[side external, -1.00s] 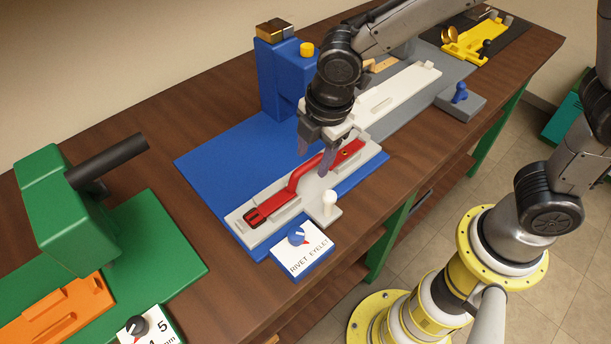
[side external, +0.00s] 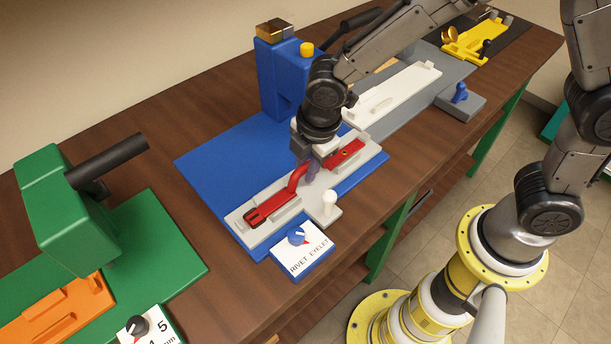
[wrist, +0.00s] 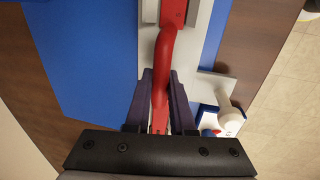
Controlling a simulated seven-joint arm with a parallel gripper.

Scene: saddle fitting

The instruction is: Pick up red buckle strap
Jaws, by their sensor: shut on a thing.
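The red buckle strap (side external: 271,209) lies in the long light-grey fixture (side external: 243,223) on the blue base plate, its middle part arched upward. My gripper (side external: 305,175) is down at the arched middle of the strap and shut on it. In the wrist view the red strap (wrist: 164,62) runs between the two dark fingers of my gripper (wrist: 160,105), one on each side. In the side view my gripper hides part of the strap's middle; its far end (side external: 345,153) shows beyond.
A blue press (side external: 283,75) stands behind the fixture. A white peg (side external: 328,204) and a dial box marked RIVET EYELET (side external: 303,250) are at its front. A green press (side external: 65,200) is at left, and a white tray (side external: 395,92) lies beyond at right.

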